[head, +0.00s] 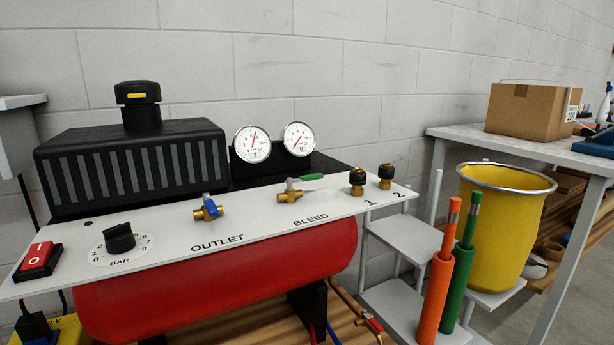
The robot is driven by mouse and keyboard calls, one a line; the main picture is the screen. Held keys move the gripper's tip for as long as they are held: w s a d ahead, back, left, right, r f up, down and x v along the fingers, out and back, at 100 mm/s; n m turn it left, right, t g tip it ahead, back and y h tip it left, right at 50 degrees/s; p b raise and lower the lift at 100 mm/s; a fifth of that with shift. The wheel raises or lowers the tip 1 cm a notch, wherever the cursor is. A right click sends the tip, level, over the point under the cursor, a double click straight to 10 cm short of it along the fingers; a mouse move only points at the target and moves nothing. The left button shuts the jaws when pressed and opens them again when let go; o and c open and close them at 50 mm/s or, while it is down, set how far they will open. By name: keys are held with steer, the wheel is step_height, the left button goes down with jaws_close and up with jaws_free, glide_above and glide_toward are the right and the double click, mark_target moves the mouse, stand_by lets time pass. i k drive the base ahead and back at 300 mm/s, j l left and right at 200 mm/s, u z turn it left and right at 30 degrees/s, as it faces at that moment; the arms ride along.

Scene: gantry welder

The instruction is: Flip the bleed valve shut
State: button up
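The bleed valve (291,194) is a small brass valve with a green lever (310,178), on the white panel (262,222) above the printed word BLEED. Its green lever points to the right, roughly along the valve body. The outlet valve (208,211) is a similar brass valve with a blue lever, to its left above the word OUTLET. The blue lever is turned away from the line of its body, toward the back. My gripper is not in view.
A black pressure knob (119,237) and a red switch (37,259) sit at the panel's left. Two gauges (252,144) stand behind it. Two brass couplings (357,181) are right of the bleed valve. A yellow bucket (507,230) and orange and green holders (440,290) stand farther right.

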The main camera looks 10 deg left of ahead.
mark_target(289, 182)
steer(key=k+j, duration=0.1)
steer(key=j, duration=0.85)
steer(key=k+j, duration=0.15)
steer(key=j, duration=0.3)
